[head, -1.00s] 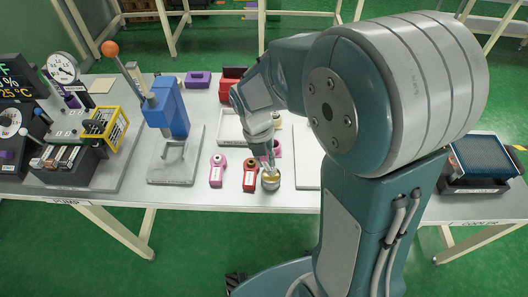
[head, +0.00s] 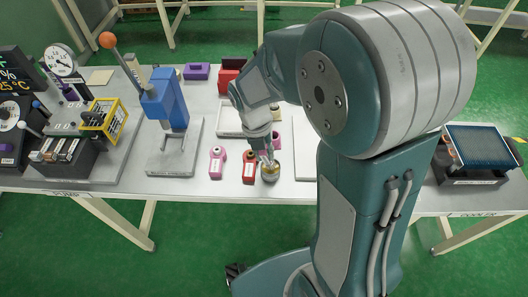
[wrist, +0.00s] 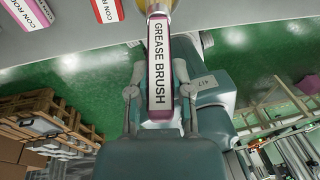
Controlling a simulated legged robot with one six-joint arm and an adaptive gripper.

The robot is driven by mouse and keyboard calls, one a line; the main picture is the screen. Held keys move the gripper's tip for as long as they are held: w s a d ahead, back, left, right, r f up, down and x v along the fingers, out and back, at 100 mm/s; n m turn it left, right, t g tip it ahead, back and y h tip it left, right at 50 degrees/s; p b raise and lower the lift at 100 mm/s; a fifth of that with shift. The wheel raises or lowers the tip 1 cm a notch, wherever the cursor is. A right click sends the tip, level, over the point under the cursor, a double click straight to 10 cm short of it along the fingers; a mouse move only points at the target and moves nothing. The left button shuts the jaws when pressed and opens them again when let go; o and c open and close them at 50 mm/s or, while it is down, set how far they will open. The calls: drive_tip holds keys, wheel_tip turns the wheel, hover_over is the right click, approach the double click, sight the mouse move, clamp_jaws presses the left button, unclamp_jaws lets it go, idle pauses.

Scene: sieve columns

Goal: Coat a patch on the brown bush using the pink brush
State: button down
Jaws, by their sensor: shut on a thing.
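My gripper (wrist: 160,92) is shut on the pink brush (wrist: 160,122), which has a white label reading GREASE BRUSH and pink edges. The brush points away from my wrist, and its tip end is at a small yellowish pot (head: 270,174). I cannot tell whether the bristles are inside the pot or just above it. In the head view my gripper (head: 265,157) is right above this pot, near the table's front edge. I cannot make out a brown bush for certain; the rod eyes are too small.
A pink con rod (head: 217,162) and a red con rod (head: 249,168) lie left of the pot. A blue press (head: 168,105) stands further left. A white tray (head: 229,121) and a red bin (head: 228,80) are behind. The cooler (head: 478,152) is at the right.

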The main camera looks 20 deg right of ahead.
drive_tip(key=shift+f, duration=0.5)
idle(1.2)
drive_tip(key=shift+r, duration=3.55)
